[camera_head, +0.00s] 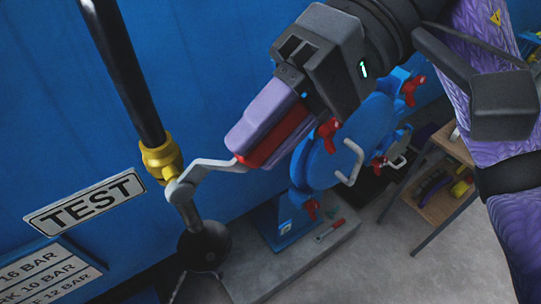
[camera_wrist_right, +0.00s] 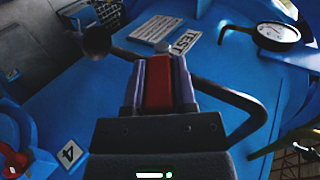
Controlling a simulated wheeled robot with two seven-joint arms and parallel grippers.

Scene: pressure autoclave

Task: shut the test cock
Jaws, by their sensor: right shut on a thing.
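The test cock (camera_head: 178,188) is a grey metal body below a yellow fitting (camera_head: 161,160) on a black pipe, beside a white TEST plate (camera_head: 85,204). Its cranked grey lever (camera_head: 215,163) runs out to the right, at an angle to the pipe, and ends in a red grip (camera_head: 268,152). My right gripper (camera_head: 258,137) is shut on the red grip, with its purple fingers on either side. In the right wrist view the red grip (camera_wrist_right: 158,85) lies between the fingers, which hide part of it. My left gripper is not in view.
A black ball (camera_head: 204,246) hangs below the cock. A blue round door (camera_head: 330,155) with red clamps is behind my right gripper. A shelf (camera_head: 437,190) stands at the right. A pressure gauge (camera_wrist_right: 275,35) shows in the right wrist view. Red-handled tools lie on the grey plinth.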

